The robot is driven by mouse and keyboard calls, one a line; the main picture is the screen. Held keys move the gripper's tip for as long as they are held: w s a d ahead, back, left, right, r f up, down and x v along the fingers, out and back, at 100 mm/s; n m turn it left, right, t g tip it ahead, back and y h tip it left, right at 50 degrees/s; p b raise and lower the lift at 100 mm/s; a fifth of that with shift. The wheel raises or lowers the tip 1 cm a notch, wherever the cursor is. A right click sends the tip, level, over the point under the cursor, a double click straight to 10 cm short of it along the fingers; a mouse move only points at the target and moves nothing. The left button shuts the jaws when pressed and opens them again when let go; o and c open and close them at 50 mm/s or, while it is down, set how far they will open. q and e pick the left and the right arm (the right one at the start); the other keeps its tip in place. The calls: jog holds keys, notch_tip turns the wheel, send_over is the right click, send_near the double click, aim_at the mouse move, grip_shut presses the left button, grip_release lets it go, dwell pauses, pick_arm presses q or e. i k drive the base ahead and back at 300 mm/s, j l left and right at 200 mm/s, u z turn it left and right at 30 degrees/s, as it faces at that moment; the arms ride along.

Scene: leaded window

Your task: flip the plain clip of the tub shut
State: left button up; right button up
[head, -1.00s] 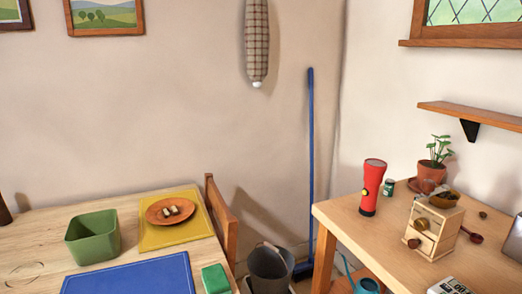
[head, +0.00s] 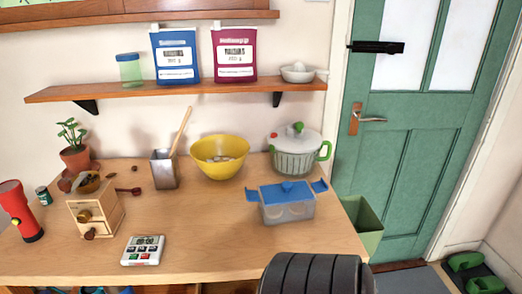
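The tub (head: 287,211) is a clear, greyish box with a blue lid (head: 286,190) that has a knob on top. It stands near the right end of the wooden table. A blue clip (head: 252,195) sticks out at its left end and another blue clip (head: 319,186) at its right end. Both clips look flipped outward, away from the tub's walls. I cannot tell at this size which clip is plain. Round pale shapes show through the tub's wall. Neither of my grippers is in view.
A salad spinner (head: 296,149) and a yellow bowl (head: 220,157) stand behind the tub. A white timer (head: 143,250) and a wooden grinder (head: 96,211) are to the left. The table (head: 205,238) is clear left of the tub. A dark ribbed shape covers the front edge.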

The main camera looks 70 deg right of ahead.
aim_at(251, 195)
jog(key=z, duration=2.45)
